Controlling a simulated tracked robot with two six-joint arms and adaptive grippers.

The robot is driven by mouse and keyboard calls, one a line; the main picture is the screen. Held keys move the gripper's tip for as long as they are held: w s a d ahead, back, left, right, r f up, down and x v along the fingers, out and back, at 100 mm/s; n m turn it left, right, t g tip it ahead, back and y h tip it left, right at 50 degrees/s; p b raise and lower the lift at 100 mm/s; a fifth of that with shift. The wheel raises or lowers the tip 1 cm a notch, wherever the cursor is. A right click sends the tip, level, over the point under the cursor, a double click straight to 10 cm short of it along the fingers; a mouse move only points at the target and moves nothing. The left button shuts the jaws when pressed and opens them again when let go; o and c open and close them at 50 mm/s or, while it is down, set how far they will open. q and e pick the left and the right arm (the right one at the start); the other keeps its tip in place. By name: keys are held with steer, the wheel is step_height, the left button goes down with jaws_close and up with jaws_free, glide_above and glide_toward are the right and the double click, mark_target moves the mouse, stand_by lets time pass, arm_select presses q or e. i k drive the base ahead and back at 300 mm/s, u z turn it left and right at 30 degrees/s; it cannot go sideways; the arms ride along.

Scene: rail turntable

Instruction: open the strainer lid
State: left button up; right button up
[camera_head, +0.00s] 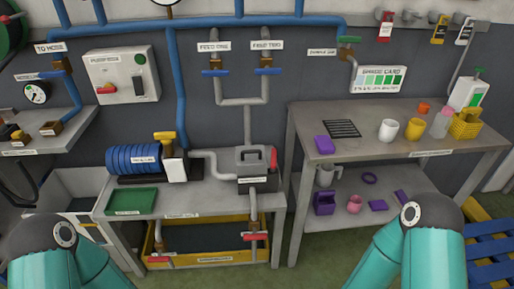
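The strainer appears to be the grey box-shaped body (255,172) on the pipe at the right end of the low bench. Its top, which looks like the lid (247,151), is lying flat and looks shut. A red handle (274,158) stands upright at its right side. A small label is on its front, too small to read. Only teal links of my two arms show, at the bottom left and bottom right. Both grippers are out of view, and nothing of mine is near the strainer.
A blue ribbed cylinder (131,160) and a yellow-topped white unit (173,155) stand left of the strainer. A green tray (131,201) lies at the bench front. A yellow-edged bin (203,264) is below. The right table (385,146) holds cups, bottles and a yellow basket (465,125).

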mark_target(251, 160)
steer(key=z, duration=0.05)
steer(key=i, duration=1)
steer(key=u, duration=0.1)
